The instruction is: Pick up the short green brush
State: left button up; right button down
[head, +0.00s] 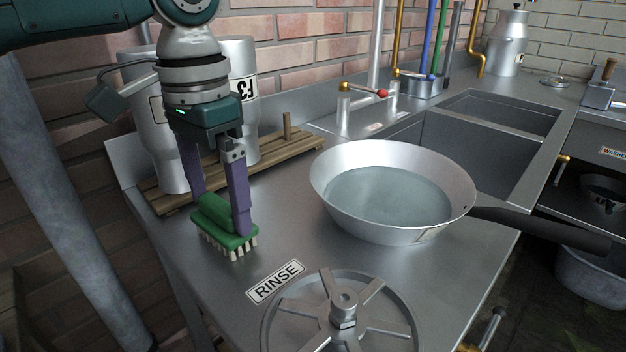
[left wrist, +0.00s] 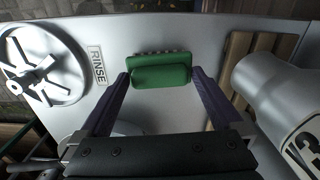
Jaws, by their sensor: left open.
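The short green brush (head: 223,228) stands bristles down on the steel counter (head: 290,228) at the left, just behind the RINSE label. My left gripper (head: 217,212) reaches down over it, its purple fingers open on either side of the green back. In the left wrist view the brush (left wrist: 160,70) lies between the two fingertips of the left gripper (left wrist: 160,76), with its pale bristles showing along the far edge. I cannot tell whether either finger touches it. My right gripper is not in view.
A metal pan (head: 325,190) of water stands to the right, its dark handle over the counter edge. A spoked metal wheel (head: 343,310) lies in front. A steel churn (head: 165,140) stands on a wooden slat rack (head: 290,148) behind the gripper. A sink (head: 480,150) is at the back right.

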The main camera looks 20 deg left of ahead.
aim_at(219, 203)
pick_arm(q)
jog(key=c, duration=1.2)
jog(key=shift+o, duration=0.2)
jog(key=shift+r, duration=0.1)
notch_tip(219, 203, up, 20)
jog(key=p, duration=0.4)
